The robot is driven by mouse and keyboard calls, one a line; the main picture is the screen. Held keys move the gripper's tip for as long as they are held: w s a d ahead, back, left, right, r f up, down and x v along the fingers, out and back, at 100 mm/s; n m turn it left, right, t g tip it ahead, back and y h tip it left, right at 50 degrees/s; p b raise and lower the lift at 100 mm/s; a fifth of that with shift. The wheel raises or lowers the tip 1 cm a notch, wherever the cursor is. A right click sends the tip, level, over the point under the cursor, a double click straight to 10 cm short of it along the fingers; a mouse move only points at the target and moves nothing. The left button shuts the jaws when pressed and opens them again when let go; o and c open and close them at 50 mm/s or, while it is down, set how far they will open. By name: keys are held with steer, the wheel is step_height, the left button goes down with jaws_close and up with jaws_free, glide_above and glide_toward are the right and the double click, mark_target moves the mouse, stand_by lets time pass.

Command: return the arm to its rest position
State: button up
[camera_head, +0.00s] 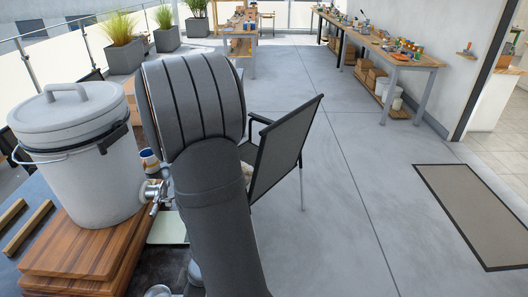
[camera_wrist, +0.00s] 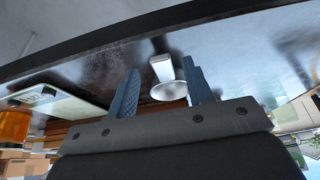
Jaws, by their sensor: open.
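My arm fills the middle of the head view and hides my gripper there. In the wrist view my gripper (camera_wrist: 160,68) has its two blue-grey fingers spread apart. A pale metallic object with a wide round end (camera_wrist: 168,88) shows between and beyond the fingers; I cannot tell its distance, but nothing is visibly clamped. In the head view a grey lidded bucket (camera_head: 80,165) stands on stacked wooden boards (camera_head: 75,250) at the left. A metal gate valve (camera_head: 153,192) juts from the bucket's right side, close beside my arm.
A dark chair (camera_head: 285,145) stands just right of my arm. A pale flat mat (camera_head: 168,228) lies below the valve. An orange jar (camera_wrist: 14,125) shows at the left of the wrist view.

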steer(key=shift+x, duration=1.6)
steer(key=shift+r, duration=2.1)
steer(key=w+d+r, duration=0.1)
steer(key=d+r, duration=0.5)
steer(key=d, duration=0.3)
steer(key=shift+w+d, duration=0.15)
steer(key=shift+d, duration=0.2)
steer(key=shift+c, duration=0.2)
